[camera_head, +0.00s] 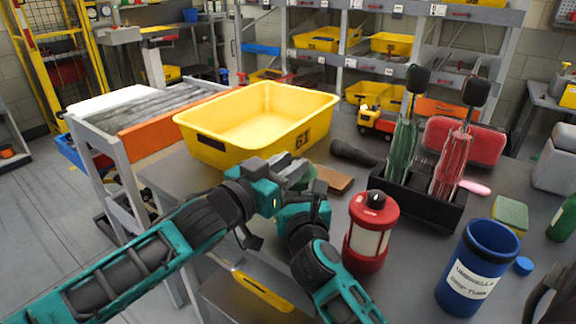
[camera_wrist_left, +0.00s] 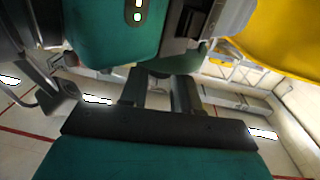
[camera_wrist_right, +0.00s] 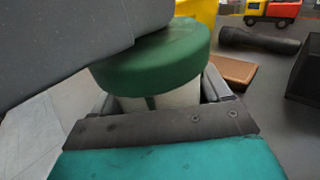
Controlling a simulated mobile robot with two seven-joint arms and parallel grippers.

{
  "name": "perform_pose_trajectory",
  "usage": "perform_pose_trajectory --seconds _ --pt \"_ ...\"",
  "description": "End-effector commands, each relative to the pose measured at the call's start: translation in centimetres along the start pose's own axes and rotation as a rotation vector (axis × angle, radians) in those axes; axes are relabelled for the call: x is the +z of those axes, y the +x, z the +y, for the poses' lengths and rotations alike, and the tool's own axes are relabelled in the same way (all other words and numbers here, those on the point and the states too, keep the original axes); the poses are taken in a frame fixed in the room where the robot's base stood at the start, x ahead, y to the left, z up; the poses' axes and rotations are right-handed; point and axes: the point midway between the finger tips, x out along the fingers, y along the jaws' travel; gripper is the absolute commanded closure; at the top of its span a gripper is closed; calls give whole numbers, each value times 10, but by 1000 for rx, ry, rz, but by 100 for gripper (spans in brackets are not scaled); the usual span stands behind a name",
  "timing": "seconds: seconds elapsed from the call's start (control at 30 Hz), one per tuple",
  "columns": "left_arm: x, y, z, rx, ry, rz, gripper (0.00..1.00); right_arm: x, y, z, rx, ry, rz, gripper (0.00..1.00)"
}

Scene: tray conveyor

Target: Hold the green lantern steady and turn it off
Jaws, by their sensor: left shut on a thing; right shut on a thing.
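The green lantern (camera_head: 310,184) is mostly hidden behind my grippers in the head view, with only a sliver of green showing. The right wrist view shows its green cap (camera_wrist_right: 165,58) and pale body, upright. My right gripper (camera_wrist_right: 160,104) is shut around the pale body, a finger on each side. My left gripper (camera_head: 290,178) reaches in from the left at the lantern's top and is shut there; its dark body covers the top of the cap in the right wrist view. The lantern's knob is hidden, so its setting cannot be told.
A red lantern (camera_head: 368,245) with a black knob stands close to the right. A yellow bin (camera_head: 215,149) is just behind. A flashlight (camera_head: 355,154), brown block (camera_head: 333,179), black umbrella holder (camera_head: 409,207) and blue tube (camera_head: 473,275) are also on the table.

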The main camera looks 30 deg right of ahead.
Motion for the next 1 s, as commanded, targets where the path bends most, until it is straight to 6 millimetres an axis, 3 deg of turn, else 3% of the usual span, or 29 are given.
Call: perform_pose_trajectory --seconds 0.23,1.0 --pt "0 0 0 0 0 0 100 0 0 0 0 1 0 66" --pt "-2 1 9 -221 -3 14 100 0 0 0 1 0 1 66"
